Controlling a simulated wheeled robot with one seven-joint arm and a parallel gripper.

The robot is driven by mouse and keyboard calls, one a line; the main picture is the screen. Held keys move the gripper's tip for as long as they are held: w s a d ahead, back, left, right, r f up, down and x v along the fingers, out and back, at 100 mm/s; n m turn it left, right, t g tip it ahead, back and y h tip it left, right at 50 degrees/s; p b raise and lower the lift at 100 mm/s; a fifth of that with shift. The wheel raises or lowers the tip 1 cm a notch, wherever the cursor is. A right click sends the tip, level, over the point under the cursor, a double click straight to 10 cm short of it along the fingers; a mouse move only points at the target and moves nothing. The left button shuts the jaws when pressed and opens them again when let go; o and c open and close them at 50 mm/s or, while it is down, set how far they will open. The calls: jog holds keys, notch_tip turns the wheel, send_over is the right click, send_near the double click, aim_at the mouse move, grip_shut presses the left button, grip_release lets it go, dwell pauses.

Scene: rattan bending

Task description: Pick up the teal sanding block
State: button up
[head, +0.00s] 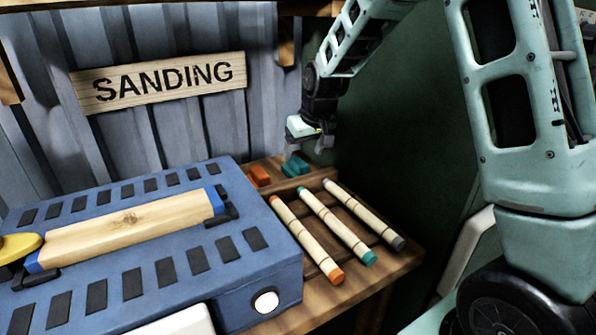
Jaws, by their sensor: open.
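The teal sanding block (296,167) sits at the back of the wooden bench, to the right of an orange block (260,175). My gripper (306,150) is just above the teal block, pointing down, with its jaws apart. The fingers overlap the block's upper edge in the picture, so I cannot tell whether they touch it. Nothing shows between the fingers.
A wooden rack in front of the blocks holds rods with orange (305,240), teal (337,226) and dark (364,214) ends. A blue slotted table (150,288) with a clamped wooden board (130,228) stands left. A SANDING sign (160,83) hangs on the wall behind.

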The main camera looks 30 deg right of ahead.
aim_at(299, 161)
jog(key=x, duration=0.5)
jog(key=shift+s+a+f, duration=0.1)
jog(key=shift+a+f, duration=0.25)
jog(key=shift+a, duration=0.05)
jog(key=c, duration=1.1)
